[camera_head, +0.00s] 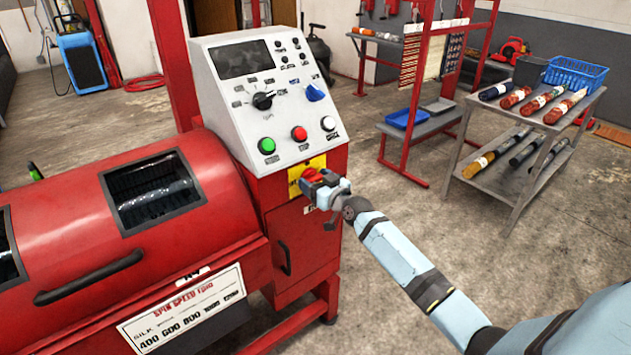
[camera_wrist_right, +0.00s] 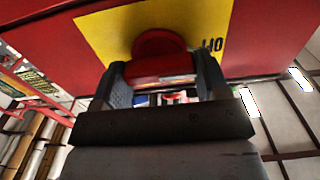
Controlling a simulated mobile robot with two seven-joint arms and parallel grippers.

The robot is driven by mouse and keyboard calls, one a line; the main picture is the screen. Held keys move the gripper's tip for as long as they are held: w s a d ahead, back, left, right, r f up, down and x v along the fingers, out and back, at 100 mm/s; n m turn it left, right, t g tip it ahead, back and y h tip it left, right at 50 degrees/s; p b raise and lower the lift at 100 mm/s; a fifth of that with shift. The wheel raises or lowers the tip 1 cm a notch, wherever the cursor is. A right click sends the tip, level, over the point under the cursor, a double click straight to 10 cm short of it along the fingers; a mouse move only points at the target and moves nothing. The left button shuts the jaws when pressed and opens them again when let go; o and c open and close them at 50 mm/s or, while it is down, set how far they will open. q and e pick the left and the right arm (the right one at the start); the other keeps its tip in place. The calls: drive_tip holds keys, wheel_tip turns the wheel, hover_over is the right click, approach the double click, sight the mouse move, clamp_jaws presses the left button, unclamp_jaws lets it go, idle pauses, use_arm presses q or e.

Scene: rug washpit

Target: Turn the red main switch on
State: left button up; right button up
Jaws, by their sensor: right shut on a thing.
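The red main switch (camera_head: 312,175) sits on a yellow plate (camera_head: 294,183) on the front of the red machine, below the white control panel. In the right wrist view the red switch knob (camera_wrist_right: 160,52) stands out from the yellow plate (camera_wrist_right: 100,32). My right gripper (camera_head: 321,184) is at the switch, with its two fingers on either side of the knob, shut on it. Part of the knob is hidden by the gripper. Black lettering shows at the plate's right edge, only partly readable. My left gripper is not in view.
The control panel (camera_head: 220,112) above carries a green button (camera_head: 267,145), a red button (camera_head: 299,133) and knobs. The red drum machine (camera_head: 200,225) fills the left. A grey cart (camera_head: 490,185) with rolled rugs stands at the right. Bare floor lies between.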

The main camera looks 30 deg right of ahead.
drive_tip(key=m+p, duration=0.1)
drive_tip(key=m, duration=0.3)
drive_tip(key=shift+d, duration=0.1)
drive_tip(key=m+p, duration=0.1)
drive_tip(key=m, duration=0.8)
drive_tip(key=shift+d+f+m, duration=0.1)
drive_tip(key=shift+f+m, duration=0.05)
drive_tip(key=shift+m, duration=0.15)
drive_tip(key=shift+f+m, duration=0.1)
drive_tip(key=shift+m, duration=2)
drive_tip(key=o, duration=0.9)
drive_tip(key=shift+o, duration=0.2)
